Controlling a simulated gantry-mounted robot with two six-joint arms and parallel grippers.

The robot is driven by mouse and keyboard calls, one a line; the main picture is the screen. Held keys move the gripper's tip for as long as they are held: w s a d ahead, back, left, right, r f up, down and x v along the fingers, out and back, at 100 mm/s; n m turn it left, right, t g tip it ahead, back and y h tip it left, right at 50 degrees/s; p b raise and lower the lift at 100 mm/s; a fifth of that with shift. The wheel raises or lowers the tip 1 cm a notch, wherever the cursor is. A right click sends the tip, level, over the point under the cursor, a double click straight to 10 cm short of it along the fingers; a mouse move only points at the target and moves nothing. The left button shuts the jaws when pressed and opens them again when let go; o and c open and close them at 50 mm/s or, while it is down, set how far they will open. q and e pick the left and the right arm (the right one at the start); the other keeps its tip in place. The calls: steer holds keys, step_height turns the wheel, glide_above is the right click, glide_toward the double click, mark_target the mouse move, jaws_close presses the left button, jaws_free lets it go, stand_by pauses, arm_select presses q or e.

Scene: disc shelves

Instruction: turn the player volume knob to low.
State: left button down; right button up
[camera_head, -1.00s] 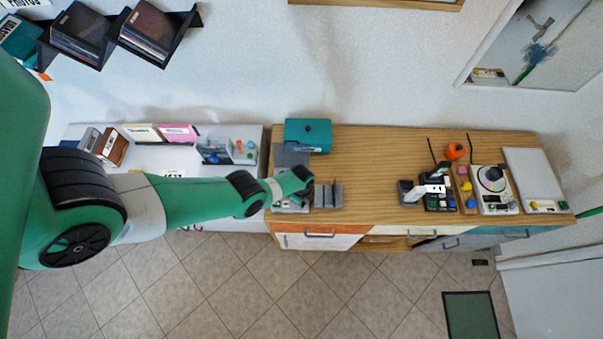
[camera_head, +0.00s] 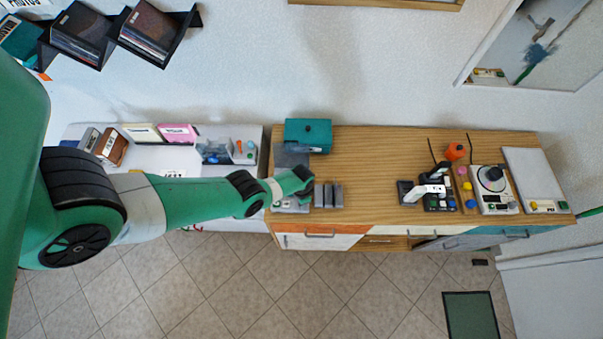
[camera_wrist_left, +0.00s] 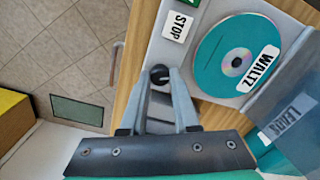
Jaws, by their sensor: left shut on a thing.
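The disc player (camera_wrist_left: 173,52) is a light grey unit with a STOP label and a teal disc marked WALTZ (camera_wrist_left: 240,52) in its tray. A small dark round knob (camera_wrist_left: 160,74) sits at its near edge in the left wrist view. My left gripper (camera_wrist_left: 162,77) is shut on this knob, with its fingertips on either side. In the head view my left gripper (camera_head: 306,190) is over the player (camera_head: 290,207) at the left end of the wooden counter, and the arm hides much of it. The knob's setting marks cannot be read. My right gripper is not in view.
A clear lid marked LEARN (camera_wrist_left: 290,118) stands beside the disc. Grey upright blocks (camera_head: 328,195) are just right of the gripper, and a teal box (camera_head: 308,134) stands behind. The counter's middle (camera_head: 370,180) is clear. A small black-and-white machine (camera_head: 432,187) stands farther right.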

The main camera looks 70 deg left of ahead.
arm_select(q)
steer(key=n, duration=1.1)
steer(key=shift+n, duration=2.1)
steer(key=c, duration=0.7)
jaws_free()
steer(key=shift+o, duration=0.2)
